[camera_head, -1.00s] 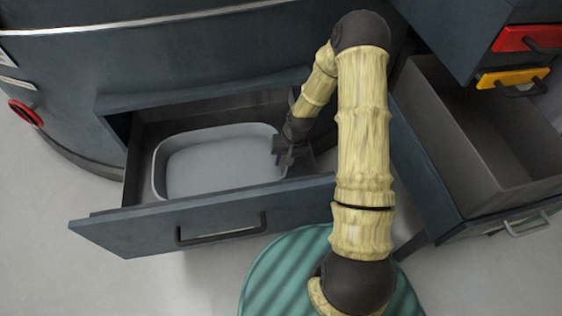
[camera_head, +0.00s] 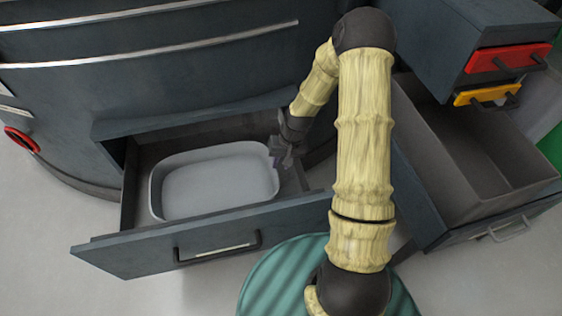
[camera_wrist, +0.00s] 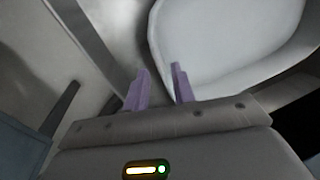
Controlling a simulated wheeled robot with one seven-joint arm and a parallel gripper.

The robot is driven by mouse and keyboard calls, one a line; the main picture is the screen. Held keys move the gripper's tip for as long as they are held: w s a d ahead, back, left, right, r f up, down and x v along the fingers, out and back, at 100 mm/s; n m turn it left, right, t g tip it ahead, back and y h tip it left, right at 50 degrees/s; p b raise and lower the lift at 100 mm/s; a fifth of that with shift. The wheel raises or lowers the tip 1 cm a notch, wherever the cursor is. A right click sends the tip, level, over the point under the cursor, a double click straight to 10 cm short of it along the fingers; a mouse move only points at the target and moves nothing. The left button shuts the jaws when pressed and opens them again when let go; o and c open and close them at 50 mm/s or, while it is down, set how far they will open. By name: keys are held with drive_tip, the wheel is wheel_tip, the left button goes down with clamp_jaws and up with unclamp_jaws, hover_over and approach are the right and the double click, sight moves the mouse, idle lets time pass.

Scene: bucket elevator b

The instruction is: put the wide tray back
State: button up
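The wide tray (camera_head: 160,185) is a pale grey, shallow tub with rounded corners. It lies in the pulled-out dark blue drawer (camera_head: 200,238) in the head view. My gripper (camera_head: 279,153) is at the tray's right end, close to its rim. In the wrist view the two purple fingers of my gripper (camera_wrist: 160,82) are apart with a gap between them. The tray (camera_wrist: 220,45) fills the upper right there, its curved rim by the fingertips. I cannot tell whether the fingers touch the rim. Nothing is visibly clamped.
A second, deep open drawer (camera_head: 432,125) stands at the right. Above it are a red handle (camera_head: 508,58) and a yellow handle (camera_head: 487,95). A round red valve-like part (camera_head: 22,140) is at the far left. Bare floor (camera_head: 60,265) lies in front left.

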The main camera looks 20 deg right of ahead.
drive_tip(key=s+r+n+t+h, duration=0.1)
drive_tip(key=s+r, duration=0.6)
drive_tip(key=r, duration=0.3)
drive_tip(key=s+r+n+t+h, duration=0.1)
drive_tip(key=s+r, duration=0.6)
drive_tip(key=r, duration=0.4)
drive_tip(key=shift+s+a+h, duration=0.3)
drive_tip(key=shift+s+a, duration=0.1)
drive_tip(key=shift+a, duration=0.05)
drive_tip(key=p+v, duration=0.2)
drive_tip(key=shift+w+r+p, duration=0.25)
drive_tip(key=shift+p, duration=0.05)
